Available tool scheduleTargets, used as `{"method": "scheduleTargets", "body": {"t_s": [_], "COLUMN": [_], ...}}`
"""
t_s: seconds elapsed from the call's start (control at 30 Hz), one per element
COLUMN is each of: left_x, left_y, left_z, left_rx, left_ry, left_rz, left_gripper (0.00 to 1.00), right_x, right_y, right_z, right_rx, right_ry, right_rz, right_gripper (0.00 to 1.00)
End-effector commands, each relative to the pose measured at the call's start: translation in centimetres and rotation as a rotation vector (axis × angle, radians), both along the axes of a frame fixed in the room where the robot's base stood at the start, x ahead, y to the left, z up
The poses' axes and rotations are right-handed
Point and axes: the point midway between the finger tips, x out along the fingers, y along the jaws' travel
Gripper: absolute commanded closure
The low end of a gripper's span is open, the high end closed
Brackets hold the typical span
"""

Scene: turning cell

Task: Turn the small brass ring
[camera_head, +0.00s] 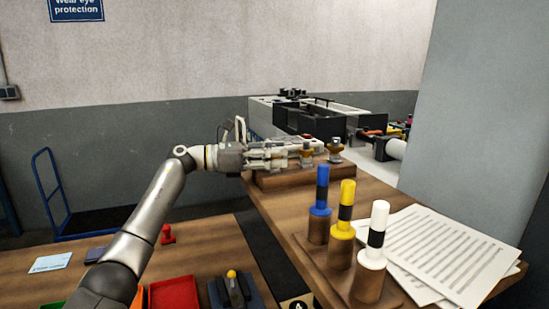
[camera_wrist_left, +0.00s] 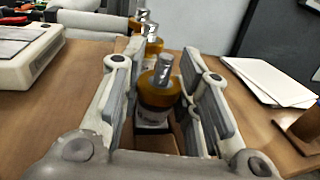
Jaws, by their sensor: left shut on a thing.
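My left gripper (camera_head: 300,154) reaches right, over a wooden block (camera_head: 290,178) on the table. In the left wrist view its two fingers (camera_wrist_left: 166,95) stand either side of a brass-amber round piece with a steel pin (camera_wrist_left: 160,88), and it is shut on this piece. The piece's lower part is partly hidden. A second amber piece with a steel top (camera_head: 335,150) stands upright on the block just right of the gripper. It also shows in the left wrist view (camera_wrist_left: 151,42), with another behind it. I cannot tell which is the small brass ring. My right gripper is not in view.
Blue (camera_head: 321,190), yellow (camera_head: 345,205) and white (camera_head: 377,230) handled gauges stand upright in a wooden rack at the front right. Printed sheets (camera_head: 440,250) lie right of them. A grey-black machine (camera_head: 320,115) stands behind the block. A red tray (camera_head: 174,294) is on the near table.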

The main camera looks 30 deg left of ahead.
Motion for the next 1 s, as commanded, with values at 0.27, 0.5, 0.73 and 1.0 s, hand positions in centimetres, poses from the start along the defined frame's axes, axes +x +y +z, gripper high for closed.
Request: {"method": "scheduleTargets", "body": {"t_s": [0.27,0.5,0.73,1.0], "left_x": [0.1,0.0,-0.1,-0.1], "left_y": [0.1,0.1,0.0,0.0], "left_z": [0.2,0.2,0.2,0.2], "left_rx": [-0.002,-0.002,-0.003,-0.003], "left_ry": [0.002,-0.001,-0.006,-0.006], "left_rz": [-0.123,-0.188,-0.215,-0.22], "left_gripper": [0.94,0.94,0.94,0.94], "right_x": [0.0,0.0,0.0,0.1], "right_y": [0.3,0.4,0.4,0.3], "right_z": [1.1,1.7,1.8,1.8], "right_rx": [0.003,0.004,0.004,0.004], "right_ry": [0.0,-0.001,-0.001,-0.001], "right_rz": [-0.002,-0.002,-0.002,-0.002], "right_gripper": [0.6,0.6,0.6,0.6]}}
